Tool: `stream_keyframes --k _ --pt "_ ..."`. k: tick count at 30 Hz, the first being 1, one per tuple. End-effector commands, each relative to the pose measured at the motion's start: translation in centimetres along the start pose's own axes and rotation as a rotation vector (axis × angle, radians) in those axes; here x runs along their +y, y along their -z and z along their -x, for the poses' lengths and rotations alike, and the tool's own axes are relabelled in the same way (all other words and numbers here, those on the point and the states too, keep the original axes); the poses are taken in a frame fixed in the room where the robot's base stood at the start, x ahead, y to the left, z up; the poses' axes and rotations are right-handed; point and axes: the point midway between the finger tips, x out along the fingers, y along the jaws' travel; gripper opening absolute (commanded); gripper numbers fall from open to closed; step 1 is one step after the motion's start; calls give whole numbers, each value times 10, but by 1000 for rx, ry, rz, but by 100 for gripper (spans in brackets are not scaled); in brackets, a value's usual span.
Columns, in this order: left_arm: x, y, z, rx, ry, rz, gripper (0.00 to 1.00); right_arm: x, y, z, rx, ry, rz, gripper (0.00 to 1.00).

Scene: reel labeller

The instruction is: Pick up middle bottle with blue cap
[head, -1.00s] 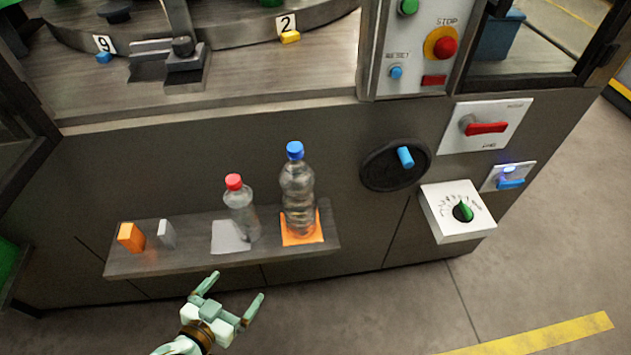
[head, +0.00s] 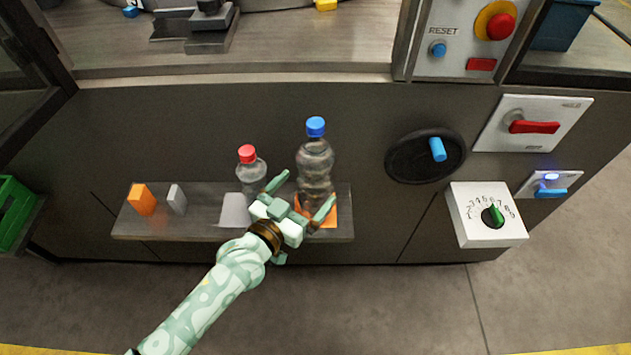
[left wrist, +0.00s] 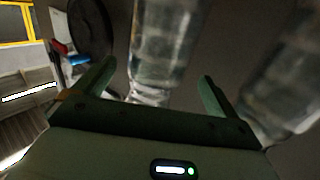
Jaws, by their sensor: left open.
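The clear bottle with the blue cap (head: 315,160) stands upright on an orange pad (head: 329,222) on the shelf. A smaller clear bottle with a red cap (head: 249,170) stands to its left. My left gripper (head: 299,197) is open in front of the blue-capped bottle, hiding part of its lower body. In the left wrist view, the blue-capped bottle (left wrist: 165,45) shows beyond and between the spread fingers (left wrist: 153,82), its cap not visible. The other bottle (left wrist: 285,85) is blurred at the right. Contact cannot be told. My right gripper is not in view.
The narrow shelf (head: 150,228) also holds an orange block (head: 142,199) and a grey block (head: 177,199) at its left, and a grey pad (head: 235,211). Right of the shelf are a black handwheel (head: 410,160) and a white dial box (head: 470,232) on the machine front.

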Motion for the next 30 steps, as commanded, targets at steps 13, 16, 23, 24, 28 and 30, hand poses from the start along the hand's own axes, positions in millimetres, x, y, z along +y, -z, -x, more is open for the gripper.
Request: stream_keyframes --k 13,16,23,24,28,30 --pt "3 -4 -43 -1 1 -1 97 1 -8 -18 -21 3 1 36" --pt "3 -3 -43 -1 1 -1 91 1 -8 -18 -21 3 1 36" --pt "3 -4 -42 -1 1 0 27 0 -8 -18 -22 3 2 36" --pt "3 -4 -42 -1 1 0 16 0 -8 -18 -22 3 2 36" --pt "3 -1 -43 6 2 1 12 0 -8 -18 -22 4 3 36" --pt "3 -1 -43 5 1 1 12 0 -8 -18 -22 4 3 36"
